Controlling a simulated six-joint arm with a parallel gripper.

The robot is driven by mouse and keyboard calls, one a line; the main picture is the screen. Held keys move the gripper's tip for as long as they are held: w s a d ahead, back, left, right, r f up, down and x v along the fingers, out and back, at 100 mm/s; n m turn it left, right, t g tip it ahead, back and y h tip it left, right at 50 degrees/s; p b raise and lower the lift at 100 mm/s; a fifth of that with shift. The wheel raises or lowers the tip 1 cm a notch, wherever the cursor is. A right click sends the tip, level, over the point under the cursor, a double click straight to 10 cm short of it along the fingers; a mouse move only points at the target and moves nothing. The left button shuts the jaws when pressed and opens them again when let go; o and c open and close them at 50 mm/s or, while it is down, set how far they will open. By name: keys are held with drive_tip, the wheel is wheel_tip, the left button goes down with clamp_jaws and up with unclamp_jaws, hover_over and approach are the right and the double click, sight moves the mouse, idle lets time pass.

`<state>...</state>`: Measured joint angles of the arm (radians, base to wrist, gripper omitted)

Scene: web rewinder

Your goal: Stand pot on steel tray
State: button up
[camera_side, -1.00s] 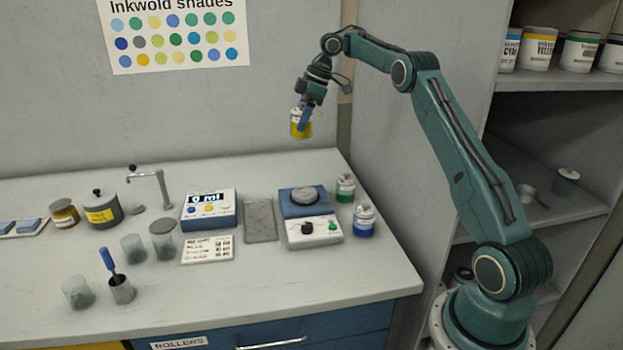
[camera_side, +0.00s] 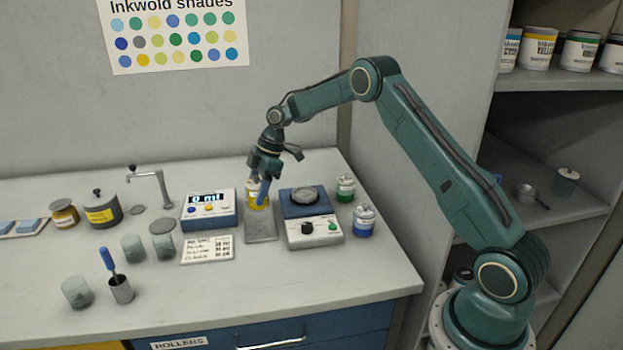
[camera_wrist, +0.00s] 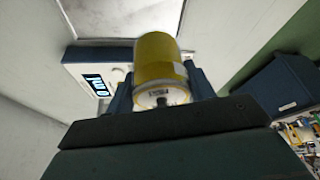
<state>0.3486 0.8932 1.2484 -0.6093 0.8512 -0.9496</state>
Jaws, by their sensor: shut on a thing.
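A small pot with a yellow band and pale lid (camera_side: 256,199) is held in my gripper (camera_side: 260,194). My gripper is shut on it, with a blue finger on either side. The pot also shows in the wrist view (camera_wrist: 160,65) between the fingers. The grey steel tray (camera_side: 260,232) lies flat on the bench, and the pot appears over its back part in the side view. I cannot tell whether the pot's base touches the tray. The tray also shows in the wrist view (camera_wrist: 115,22).
A blue dispenser with a display (camera_side: 208,209) stands left of the tray, a blue-and-white scale (camera_side: 313,230) right of it. A green-banded pot (camera_side: 345,188) and a blue-banded pot (camera_side: 364,221) stand further right. A printed card (camera_side: 208,250) lies front left.

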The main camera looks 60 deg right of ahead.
drive_tip(key=shift+s+a+f, duration=0.15)
drive_tip(key=shift+a+f, duration=0.25)
drive_tip(key=shift+f, duration=0.2)
drive_tip(key=shift+f, duration=0.15)
drive_tip(key=shift+f, duration=2.9)
drive_tip(key=shift+f, duration=0.4)
drive_tip(key=o, duration=1.7)
drive_tip(key=shift+r, duration=0.1)
